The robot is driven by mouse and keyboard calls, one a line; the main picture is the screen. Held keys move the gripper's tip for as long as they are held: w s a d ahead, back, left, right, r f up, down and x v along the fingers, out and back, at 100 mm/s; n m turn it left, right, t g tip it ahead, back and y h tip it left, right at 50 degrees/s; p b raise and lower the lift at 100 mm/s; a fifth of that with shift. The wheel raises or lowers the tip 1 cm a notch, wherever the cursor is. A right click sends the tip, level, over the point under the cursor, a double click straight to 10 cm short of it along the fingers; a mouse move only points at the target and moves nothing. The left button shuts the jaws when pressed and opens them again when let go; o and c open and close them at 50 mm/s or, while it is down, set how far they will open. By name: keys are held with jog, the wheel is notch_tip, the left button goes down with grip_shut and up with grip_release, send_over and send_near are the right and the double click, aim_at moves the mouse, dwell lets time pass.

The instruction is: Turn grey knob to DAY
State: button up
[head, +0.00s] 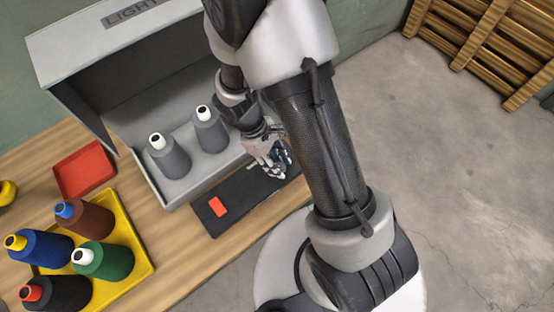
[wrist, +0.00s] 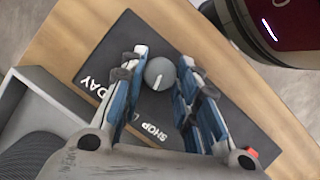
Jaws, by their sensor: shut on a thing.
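The grey knob (wrist: 160,72) sits on a dark control panel (wrist: 118,45), between the two fingertips of my gripper (wrist: 160,64). A short white pointer mark on the knob slants toward the lower left in the wrist view. The white word DAY (wrist: 91,87) is printed left of the knob, and a partly hidden label starting with SHOP (wrist: 153,130) is below it. My gripper (head: 276,158) is closed around the knob at the panel's right part in the head view. The knob is hidden there by my gripper.
A red button (head: 217,206) is on the panel's left end. A grey light booth (head: 165,187) holding two grey cones (head: 170,160) stands behind the panel. A yellow tray (head: 141,269) with several thread cones and a red tray (head: 83,168) are at left.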

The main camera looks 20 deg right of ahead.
jog(key=m+y+p, duration=0.1)
jog(key=m, duration=0.2)
jog(key=m+g+p, duration=0.1)
jog(key=m, duration=0.1)
jog(key=shift+w+d+m+y, duration=0.1)
jog(key=shift+d+m+y, duration=0.1)
jog(key=shift+m+y, duration=0.2)
jog(key=m+y, duration=0.1)
jog(key=m, duration=0.1)
jog(key=m+p, duration=0.1)
jog(key=m, duration=0.1)
jog(key=shift+d+m+y, duration=0.15)
jog(key=shift+m+y, duration=0.15)
jog(key=shift+y, duration=0.1)
jog(key=o, duration=1.1)
jog(key=shift+c, duration=0.2)
jog(key=shift+g, duration=0.3)
jog(key=shift+w+r, duration=0.1)
jog(key=v, duration=1.1)
jog(key=shift+r, duration=0.4)
jog(key=shift+d, duration=0.1)
